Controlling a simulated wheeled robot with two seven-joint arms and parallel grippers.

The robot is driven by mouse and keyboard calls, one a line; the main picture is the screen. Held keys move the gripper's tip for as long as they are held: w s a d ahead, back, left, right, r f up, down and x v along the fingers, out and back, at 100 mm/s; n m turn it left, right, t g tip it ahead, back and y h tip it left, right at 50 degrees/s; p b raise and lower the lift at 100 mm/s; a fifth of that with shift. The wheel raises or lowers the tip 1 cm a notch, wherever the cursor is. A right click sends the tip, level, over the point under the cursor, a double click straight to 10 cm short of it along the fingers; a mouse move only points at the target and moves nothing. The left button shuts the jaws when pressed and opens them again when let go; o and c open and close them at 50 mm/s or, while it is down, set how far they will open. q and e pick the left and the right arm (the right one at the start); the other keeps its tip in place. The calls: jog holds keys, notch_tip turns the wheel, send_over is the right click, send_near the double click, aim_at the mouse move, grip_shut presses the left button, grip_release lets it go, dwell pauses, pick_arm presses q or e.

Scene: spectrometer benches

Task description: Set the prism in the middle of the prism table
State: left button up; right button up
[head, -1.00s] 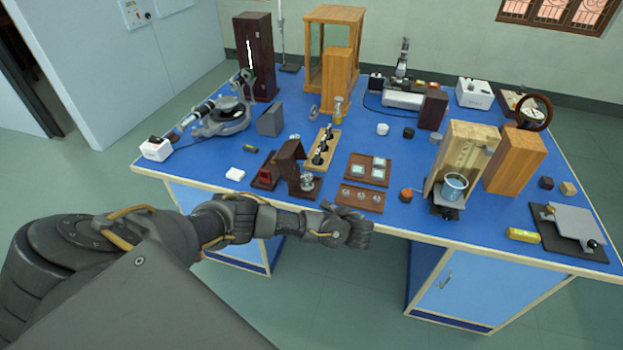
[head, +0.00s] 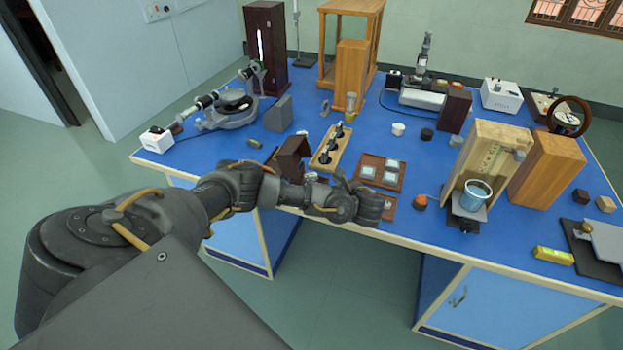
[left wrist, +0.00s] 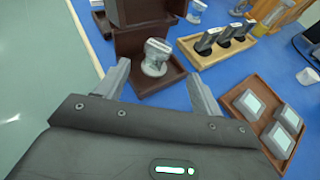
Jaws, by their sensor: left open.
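The spectrometer (head: 222,113) stands at the left of the blue bench, with a dark round table (head: 236,101) at its middle. I cannot tell for sure which piece is the prism. My right gripper is not in view.
A wooden rack (head: 331,147) with dark-topped pieces stands beyond my left gripper. A dark brown stand (head: 293,152) is close to its left. A wooden block and blue beaker (head: 474,193) stand to the right.

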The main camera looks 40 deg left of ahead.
aim_at(314, 178)
pick_arm(q)
jog(key=shift+w+a+f+b, duration=0.15)
jog(key=shift+a+b, duration=0.4)
jog(key=shift+a, duration=0.15)
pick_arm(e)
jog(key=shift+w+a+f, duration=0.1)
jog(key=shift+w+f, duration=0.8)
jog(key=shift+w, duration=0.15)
pick_arm(q)
jog(key=x, duration=0.1)
jog(key=p+x, duration=0.1)
jog(key=x, duration=0.2)
jog(key=shift+a, duration=0.3)
jog(key=shift+w+a, duration=0.1)
jog(key=shift+a, duration=0.2)
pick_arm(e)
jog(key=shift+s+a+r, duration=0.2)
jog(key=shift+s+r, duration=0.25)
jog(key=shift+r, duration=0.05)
pick_arm(q)
jog(key=c, duration=1.2)
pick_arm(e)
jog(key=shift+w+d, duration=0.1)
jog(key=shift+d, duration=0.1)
